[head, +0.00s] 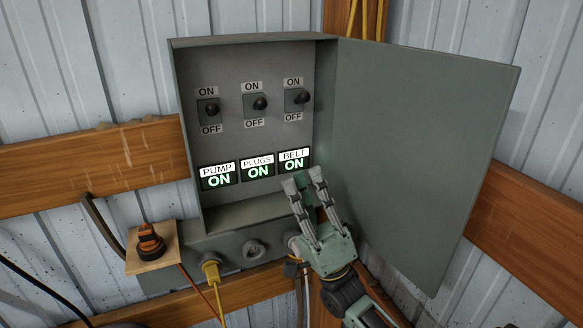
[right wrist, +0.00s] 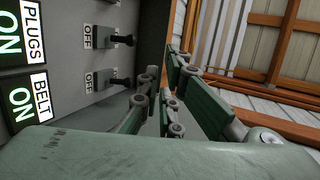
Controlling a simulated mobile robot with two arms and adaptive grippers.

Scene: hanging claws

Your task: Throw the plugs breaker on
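The plugs breaker (head: 260,104) is the middle of three black levers in the open grey box, between ON and OFF labels. The lit sign below it (head: 258,170) reads PLUGS ON. In the right wrist view the plugs lever (right wrist: 120,40) sticks out at the upper left, and its sign (right wrist: 20,35) also reads ON. My right gripper (head: 302,178) is open and empty in front of the box's lower right, below the levers and over the edge of the BELT sign. It appears apart from all levers. My left gripper is not in view.
The pump lever (head: 211,108) and belt lever (head: 300,97) flank the plugs lever; their signs (head: 218,175) (head: 294,160) read ON. The box door (head: 420,140) stands open on the right, beside my right arm. A yellow plug (head: 211,270) and an orange-handled switch (head: 150,242) sit below.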

